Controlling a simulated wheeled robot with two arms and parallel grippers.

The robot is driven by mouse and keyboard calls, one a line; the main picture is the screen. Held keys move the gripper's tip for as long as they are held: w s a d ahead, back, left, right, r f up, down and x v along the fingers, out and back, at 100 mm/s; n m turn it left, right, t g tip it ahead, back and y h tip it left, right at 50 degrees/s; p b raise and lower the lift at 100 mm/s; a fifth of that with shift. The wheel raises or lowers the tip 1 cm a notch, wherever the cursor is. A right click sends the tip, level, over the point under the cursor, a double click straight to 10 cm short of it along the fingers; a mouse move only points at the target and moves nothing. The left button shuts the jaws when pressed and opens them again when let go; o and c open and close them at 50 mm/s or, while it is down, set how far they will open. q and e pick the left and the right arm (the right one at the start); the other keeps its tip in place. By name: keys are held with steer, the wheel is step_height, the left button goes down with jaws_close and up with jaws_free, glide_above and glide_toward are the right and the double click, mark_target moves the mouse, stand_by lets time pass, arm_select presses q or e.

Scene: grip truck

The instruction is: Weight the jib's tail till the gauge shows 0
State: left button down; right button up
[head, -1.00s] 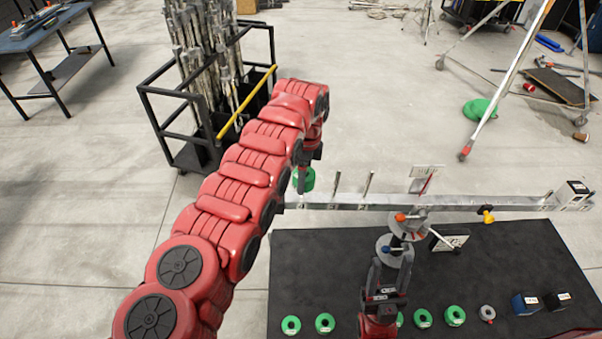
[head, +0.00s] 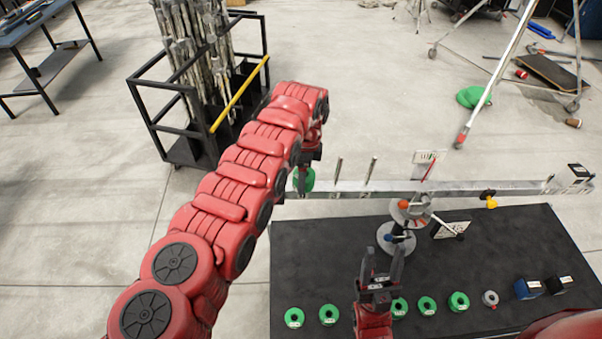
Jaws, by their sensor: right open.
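The jib beam (head: 415,190) runs across the far side of the black table, on a grey post (head: 397,240). Upright pins (head: 371,170) stand on its left, tail end. A green ring weight (head: 307,181) is at that tail end, below my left gripper (head: 302,177). The arm hides the fingers, so I cannot tell whether they hold it. The gauge (head: 428,157) is a small white plate with a red pointer; its reading is too small to make out. My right gripper (head: 382,262) is open and empty above the table, pointing at the post. Several green weights (head: 427,306) lie along the near edge.
A grey ring (head: 490,299) and two dark blue blocks (head: 527,289) lie at the table's (head: 330,260) near right. A box-like head (head: 573,178) and a yellow knob (head: 490,201) are on the beam's right. A black cart (head: 160,130) stands behind my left arm. The table's middle left is clear.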

arm_select(q)
steer(key=shift+f, duration=0.2)
jaws_free()
steer(key=shift+s, duration=0.1)
steer(key=shift+f, duration=0.1)
steer(key=r+b, duration=0.2)
steer(key=r, duration=0.2)
steer(key=shift+d+r, duration=0.2)
steer(key=r, duration=0.5)
steer(key=shift+d, duration=0.2)
step_height(320, 180, up, 7)
steer(key=p, duration=0.8)
steer(key=shift+r+p, duration=0.1)
steer(key=shift+p, duration=0.3)
steer(key=shift+d+r+p, duration=0.1)
steer(key=shift+r+p, duration=0.4)
steer(key=shift+p, duration=0.15)
